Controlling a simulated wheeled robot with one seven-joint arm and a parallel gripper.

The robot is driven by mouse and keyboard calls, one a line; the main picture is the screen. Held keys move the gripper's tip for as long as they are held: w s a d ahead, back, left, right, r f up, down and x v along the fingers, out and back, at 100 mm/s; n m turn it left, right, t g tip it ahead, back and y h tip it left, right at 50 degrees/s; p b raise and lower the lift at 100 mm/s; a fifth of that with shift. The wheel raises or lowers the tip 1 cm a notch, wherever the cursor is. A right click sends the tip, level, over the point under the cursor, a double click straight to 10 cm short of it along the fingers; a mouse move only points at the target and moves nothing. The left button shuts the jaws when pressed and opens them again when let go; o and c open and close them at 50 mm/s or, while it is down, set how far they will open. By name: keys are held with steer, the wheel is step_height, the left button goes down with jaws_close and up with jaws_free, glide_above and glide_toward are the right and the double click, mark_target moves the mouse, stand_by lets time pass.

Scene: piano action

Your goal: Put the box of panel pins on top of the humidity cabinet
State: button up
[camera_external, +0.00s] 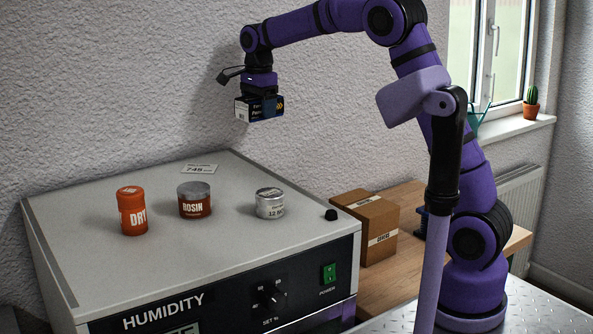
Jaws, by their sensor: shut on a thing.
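The box of panel pins (259,109) is a small dark blue box with a white end and yellow marks. My gripper (259,97) is shut on it and holds it in the air, pointing down, above the back part of the humidity cabinet. The humidity cabinet (150,262) is a large grey-topped cabinet with a dark front panel reading HUMIDITY. The box is clear of its top. The gripper's fingers are mostly hidden by the box and the wrist.
A label (199,169) lies near the back. A cardboard box (368,227) stands on the wooden bench (405,197) to the right.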

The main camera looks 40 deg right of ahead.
steer(key=s+a+n, duration=0.1)
steer(key=s+a, duration=0.8)
steer(key=a, duration=0.3)
steer(key=s+a+n, duration=0.1)
steer(key=s+a, duration=0.7)
steer(key=a, duration=0.5)
steer(key=s+a+n, duration=0.1)
steer(key=s+a, duration=0.5)
steer(key=s, duration=0.6)
steer(key=s+a, duration=0.6)
steer(key=s, duration=0.7)
step_height(320, 180, down, 5)
steer(key=shift+w+r, duration=0.1)
steer(key=shift+w+a+f, duration=0.15)
steer(key=shift+a+f, duration=0.05)
glide_above(128, 256)
steer(key=shift+f, duration=2.55)
